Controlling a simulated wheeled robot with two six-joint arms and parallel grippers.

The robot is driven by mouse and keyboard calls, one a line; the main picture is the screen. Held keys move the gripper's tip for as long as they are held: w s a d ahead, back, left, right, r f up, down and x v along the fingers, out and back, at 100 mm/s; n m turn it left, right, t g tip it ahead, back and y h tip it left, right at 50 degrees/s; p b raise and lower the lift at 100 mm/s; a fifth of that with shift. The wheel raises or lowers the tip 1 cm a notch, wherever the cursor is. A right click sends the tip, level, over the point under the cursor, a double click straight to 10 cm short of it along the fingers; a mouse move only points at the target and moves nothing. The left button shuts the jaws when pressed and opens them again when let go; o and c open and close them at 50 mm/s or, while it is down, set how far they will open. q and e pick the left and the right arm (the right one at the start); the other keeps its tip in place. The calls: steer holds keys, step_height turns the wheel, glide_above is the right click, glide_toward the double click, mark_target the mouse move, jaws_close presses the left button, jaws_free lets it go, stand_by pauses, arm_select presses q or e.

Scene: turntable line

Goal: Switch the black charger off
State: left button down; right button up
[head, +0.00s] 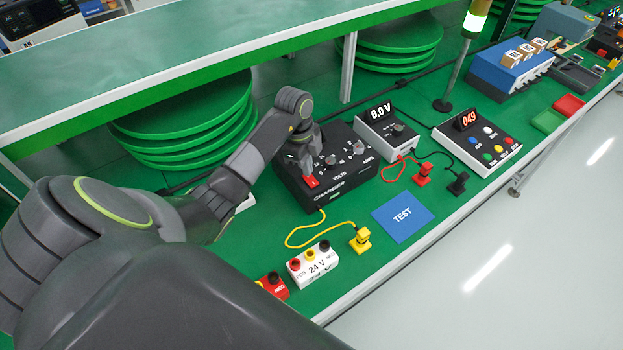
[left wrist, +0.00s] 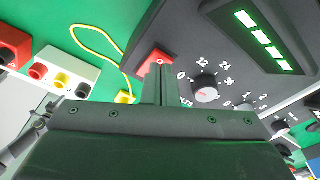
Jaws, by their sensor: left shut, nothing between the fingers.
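The black charger (head: 340,188) stands on the green bench, with dials and the word CHARGER on its front edge. Its red switch (head: 311,182) is at the near left corner of the top. My left gripper (head: 306,172) points down at the switch. In the left wrist view the shut, empty fingers (left wrist: 160,78) cover part of the red switch (left wrist: 150,55); I cannot tell whether they touch it or which way it is set. Several green bars (left wrist: 262,40) glow on the charger's display. My right gripper is not in view.
A 24 V terminal block (head: 314,265) and a yellow plug (head: 360,240) on a yellow cable lie in front. A 0.0 V meter (head: 388,128), a blue TEST mat (head: 403,216) and a button box (head: 478,140) are to the right. A shelf (head: 200,60) overhangs behind.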

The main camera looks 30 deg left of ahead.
arm_select(q)
steer(key=shift+f+b, duration=0.35)
steer(key=shift+f, duration=0.2)
step_height(320, 180, up, 7)
steer(key=p, duration=0.6)
stand_by(0.4)
stand_by(0.5)
